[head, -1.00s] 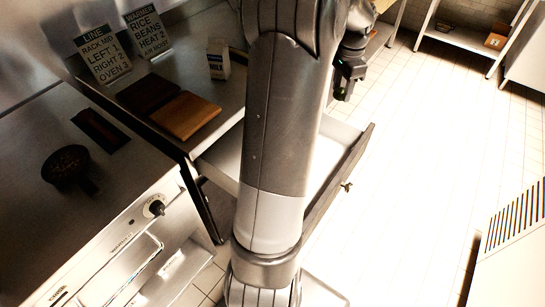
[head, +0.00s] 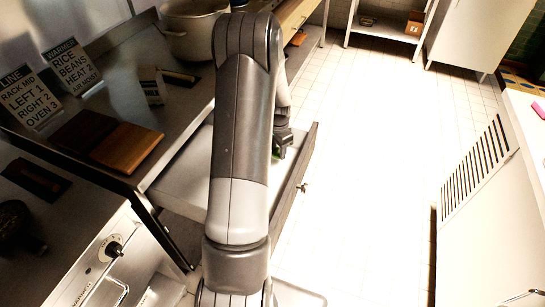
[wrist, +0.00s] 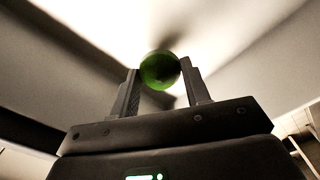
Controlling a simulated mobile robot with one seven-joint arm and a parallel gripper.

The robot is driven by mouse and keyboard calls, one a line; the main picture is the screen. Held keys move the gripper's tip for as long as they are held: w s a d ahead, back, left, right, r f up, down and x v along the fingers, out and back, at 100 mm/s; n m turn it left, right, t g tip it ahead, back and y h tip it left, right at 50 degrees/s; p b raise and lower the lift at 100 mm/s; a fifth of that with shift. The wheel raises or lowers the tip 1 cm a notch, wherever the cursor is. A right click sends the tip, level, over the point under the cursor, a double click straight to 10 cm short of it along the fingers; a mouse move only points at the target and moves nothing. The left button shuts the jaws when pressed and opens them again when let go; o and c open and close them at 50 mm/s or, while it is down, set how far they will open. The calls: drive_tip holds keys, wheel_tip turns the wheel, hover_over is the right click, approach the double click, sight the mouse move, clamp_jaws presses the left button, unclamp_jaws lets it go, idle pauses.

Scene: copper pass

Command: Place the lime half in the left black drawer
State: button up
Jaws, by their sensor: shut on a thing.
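The lime half (wrist: 160,70) is a small green round piece between the two fingertips of my gripper (wrist: 162,88) in the wrist view. My gripper is shut on it. In the head view my gripper (head: 281,148) points down over the far right part of an open drawer (head: 185,180), close to its dark front panel. Only a sliver of green shows below the fingers there. The drawer has a pale interior, and my arm hides much of it. Pale drawer surfaces surround the lime in the wrist view; I cannot tell whether it touches the bottom.
A steel counter left of the drawer holds wooden boards (head: 127,147), a carton (head: 152,85), a large pot (head: 190,35) and two signs (head: 70,65). A knob (head: 303,187) sticks out from the drawer front. The pale tiled floor (head: 370,160) to the right is clear.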

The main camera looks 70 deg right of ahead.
sight(278, 151)
drive_tip(key=shift+f, duration=1.9)
drive_tip(key=shift+f, duration=0.15)
drive_tip(key=o, duration=0.7)
wheel_tip(278, 151, up, 12)
drive_tip(key=shift+r, duration=0.2)
